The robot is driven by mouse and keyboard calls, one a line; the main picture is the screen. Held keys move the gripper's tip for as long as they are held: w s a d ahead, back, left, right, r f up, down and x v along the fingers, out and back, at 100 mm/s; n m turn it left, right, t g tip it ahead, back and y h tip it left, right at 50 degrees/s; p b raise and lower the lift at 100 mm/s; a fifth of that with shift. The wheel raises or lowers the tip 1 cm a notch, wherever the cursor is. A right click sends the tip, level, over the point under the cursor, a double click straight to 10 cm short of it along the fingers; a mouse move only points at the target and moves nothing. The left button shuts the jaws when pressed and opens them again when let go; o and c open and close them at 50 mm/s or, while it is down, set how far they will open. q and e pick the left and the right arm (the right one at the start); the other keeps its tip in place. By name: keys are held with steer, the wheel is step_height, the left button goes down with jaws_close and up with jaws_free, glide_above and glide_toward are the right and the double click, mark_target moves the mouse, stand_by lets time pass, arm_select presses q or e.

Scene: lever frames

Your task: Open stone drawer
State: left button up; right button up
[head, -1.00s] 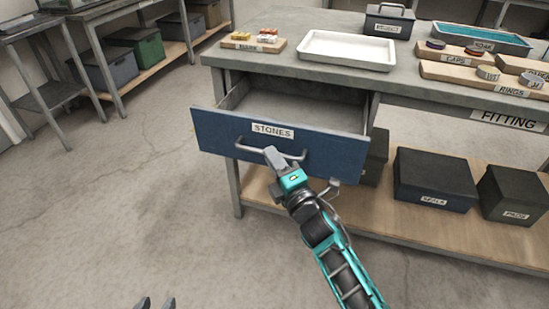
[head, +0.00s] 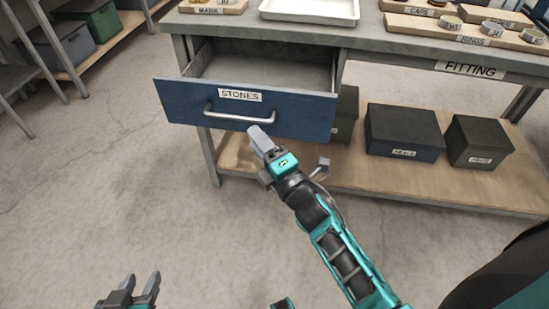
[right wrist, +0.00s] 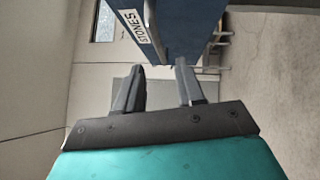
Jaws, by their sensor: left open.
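The blue drawer labelled STONES (head: 185,98) is pulled out from under the workbench, and its empty-looking inside (head: 270,72) shows. Its grey bar handle (head: 225,117) runs across the front. My right gripper (head: 258,138) is just below and right of the handle, apart from it. In the right wrist view its two fingers (right wrist: 158,76) are spread with nothing between them, and the drawer front (right wrist: 185,25) is beyond them. My left gripper (head: 137,288) is open and empty low at the left, far from the drawer.
The workbench (head: 400,58) carries a white tray (head: 310,10) and labelled boards with rings and caps. Dark boxes (head: 402,130) stand on its lower wooden shelf (head: 390,175). A shelf with bins (head: 98,18) is at the far left. The floor before the drawer is clear.

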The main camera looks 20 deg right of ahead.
arm_select(q)
steer(key=shift+d+r, duration=0.15)
steer(key=shift+r, duration=0.1)
arm_select(e)
steer(key=r+v, duration=0.1)
steer(key=v, duration=0.5)
steer(key=shift+s+f, duration=0.4)
steer(key=shift+f, duration=0.1)
steer(key=shift+d, duration=0.1)
steer(key=s+a+f+m+g, duration=0.3)
steer(key=s+f+m+g, duration=0.6)
steer(key=m, duration=1)
arm_select(q)
steer(key=s+a+r+y+p, duration=0.1)
steer(key=a+r+p, duration=0.2)
steer(key=r+p, duration=0.5)
steer(key=p, duration=0.4)
steer(key=shift+s+p, duration=0.25)
steer(key=shift+p, duration=0.05)
arm_select(e)
steer(key=s+d+r+h, duration=0.2)
steer(key=d+r, duration=0.1)
steer(key=r, duration=0.5)
steer(key=shift+d+t, duration=0.25)
steer(key=shift+t, duration=0.05)
